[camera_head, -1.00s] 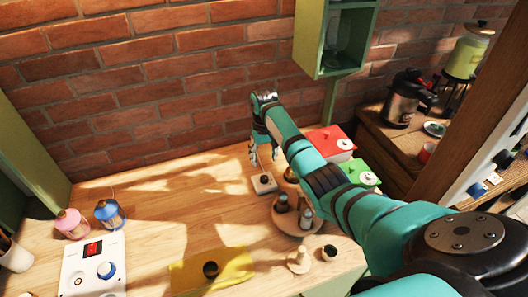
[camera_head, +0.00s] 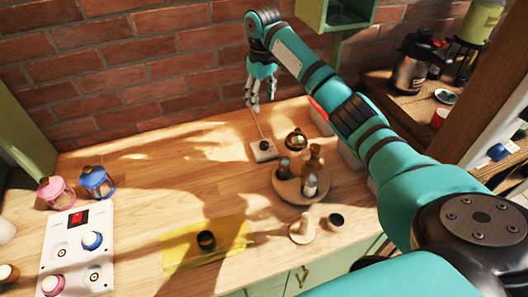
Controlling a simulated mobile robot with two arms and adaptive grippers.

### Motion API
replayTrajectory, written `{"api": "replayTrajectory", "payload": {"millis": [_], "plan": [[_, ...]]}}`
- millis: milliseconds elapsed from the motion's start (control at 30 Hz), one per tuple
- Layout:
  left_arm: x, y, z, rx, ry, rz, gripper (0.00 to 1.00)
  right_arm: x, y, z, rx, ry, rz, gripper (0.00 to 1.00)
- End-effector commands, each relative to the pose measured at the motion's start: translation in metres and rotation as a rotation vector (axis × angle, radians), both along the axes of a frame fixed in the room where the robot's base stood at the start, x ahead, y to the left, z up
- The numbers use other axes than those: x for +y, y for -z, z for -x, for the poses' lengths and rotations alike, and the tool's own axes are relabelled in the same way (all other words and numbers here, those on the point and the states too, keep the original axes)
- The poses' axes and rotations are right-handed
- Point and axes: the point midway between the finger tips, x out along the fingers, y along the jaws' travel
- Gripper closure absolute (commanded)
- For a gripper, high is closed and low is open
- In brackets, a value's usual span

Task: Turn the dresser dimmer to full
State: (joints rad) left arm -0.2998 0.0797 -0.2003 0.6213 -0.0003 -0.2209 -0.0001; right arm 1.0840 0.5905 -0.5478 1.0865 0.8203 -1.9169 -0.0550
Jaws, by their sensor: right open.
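A small pale box with a dark round knob (camera_head: 264,147), which looks like the dimmer, sits on the wooden table top towards the back. A thin cord runs from it towards the wall. The knob's setting is too small to read. My right gripper (camera_head: 257,106) is open and empty, pointing down above and behind the box, near the brick wall. It is apart from the knob. My left gripper is not in view.
A round wooden tray (camera_head: 291,190) with several bottles stands right of the box, beside a brass round pot (camera_head: 296,138). A white panel (camera_head: 72,256) with blue and pink knobs lies at the left, near two lanterns. The table's middle left is clear.

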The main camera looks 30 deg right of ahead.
Motion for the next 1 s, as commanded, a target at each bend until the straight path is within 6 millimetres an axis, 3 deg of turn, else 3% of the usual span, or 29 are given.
{"api": "replayTrajectory", "payload": {"millis": [33,100,233,333,1000], "plan": [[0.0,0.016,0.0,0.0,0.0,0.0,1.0,-0.003,0.006,0.004,0.008,-0.04,0.008,0.47],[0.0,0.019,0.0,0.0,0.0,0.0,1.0,-0.002,0.004,0.008,0.022,-0.081,0.005,0.47],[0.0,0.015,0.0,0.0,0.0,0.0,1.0,-0.001,0.006,0.011,0.033,-0.106,0.002,0.47],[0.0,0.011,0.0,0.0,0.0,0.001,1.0,-0.001,0.019,0.011,0.035,-0.104,0.002,0.47],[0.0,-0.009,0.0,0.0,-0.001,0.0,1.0,-0.001,0.154,0.011,0.033,-0.101,0.002,0.47]]}}
